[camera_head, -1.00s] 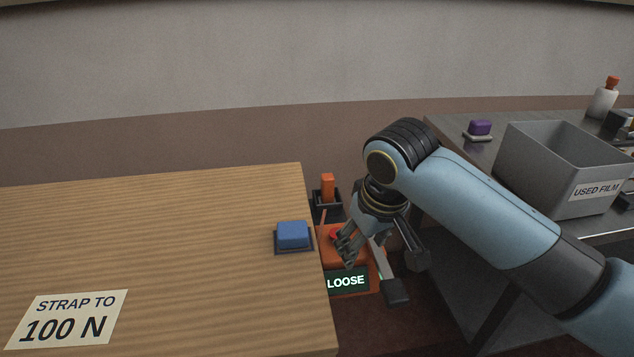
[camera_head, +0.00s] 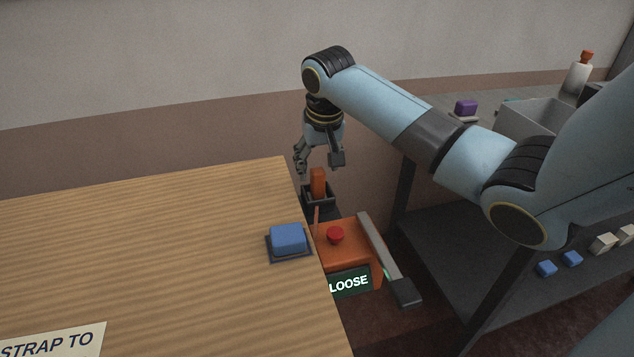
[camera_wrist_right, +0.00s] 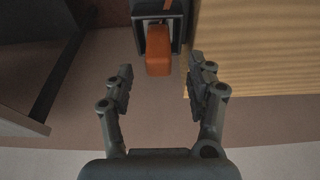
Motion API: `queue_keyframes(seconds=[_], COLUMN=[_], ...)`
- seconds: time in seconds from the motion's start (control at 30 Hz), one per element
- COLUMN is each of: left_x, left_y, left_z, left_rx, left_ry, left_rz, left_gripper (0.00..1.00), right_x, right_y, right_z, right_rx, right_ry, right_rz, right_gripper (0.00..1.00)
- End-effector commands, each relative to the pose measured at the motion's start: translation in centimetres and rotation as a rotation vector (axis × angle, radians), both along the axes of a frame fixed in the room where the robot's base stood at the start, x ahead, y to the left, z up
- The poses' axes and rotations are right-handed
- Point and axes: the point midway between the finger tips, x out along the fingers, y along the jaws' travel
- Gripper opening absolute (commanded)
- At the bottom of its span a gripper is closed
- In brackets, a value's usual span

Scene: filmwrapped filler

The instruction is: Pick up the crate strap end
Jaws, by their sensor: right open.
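The orange crate strap end (camera_head: 318,182) stands upright in a small black holder (camera_head: 322,199) just beyond the table's right edge. It also shows in the right wrist view (camera_wrist_right: 158,50), at the top centre. My right gripper (camera_head: 319,160) points down above the strap end, fingers spread. In the right wrist view my right gripper (camera_wrist_right: 160,72) is open and empty, with the near end of the strap end showing between and slightly beyond its fingertips. I cannot tell whether they touch. My left gripper is not in view.
An orange device (camera_head: 345,240) with a red button (camera_head: 335,235) and a "LOOSE" display (camera_head: 349,283) sits in front of the holder. A blue block (camera_head: 288,238) is on the wooden table (camera_head: 150,250). A grey bin (camera_head: 530,117) stands on the right bench.

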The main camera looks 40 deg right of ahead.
Motion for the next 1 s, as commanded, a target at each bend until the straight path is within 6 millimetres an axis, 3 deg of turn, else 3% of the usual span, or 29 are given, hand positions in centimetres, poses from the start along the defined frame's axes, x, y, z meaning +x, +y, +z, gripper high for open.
queue_keyframes(seconds=[0.2, 0.47, 0.9, 1.0], left_x=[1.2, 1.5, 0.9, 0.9], left_y=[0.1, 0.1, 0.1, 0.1], left_z=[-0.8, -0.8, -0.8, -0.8], left_rx=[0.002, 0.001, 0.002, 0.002], left_ry=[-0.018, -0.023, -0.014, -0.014], left_rz=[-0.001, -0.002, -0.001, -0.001], left_gripper=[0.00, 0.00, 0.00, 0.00], right_x=[0.6, 0.8, 0.7, 0.7], right_y=[-0.4, -0.5, -0.5, -0.5], right_z=[-3.2, -3.5, -3.5, -3.5], right_rx=[0.001, 0.000, 0.000, -0.001], right_ry=[0.002, 0.000, 0.000, -0.001], right_rz=[0.000, 0.002, 0.002, 0.002], right_gripper=[0.56, 0.56, 0.01, 0.00])
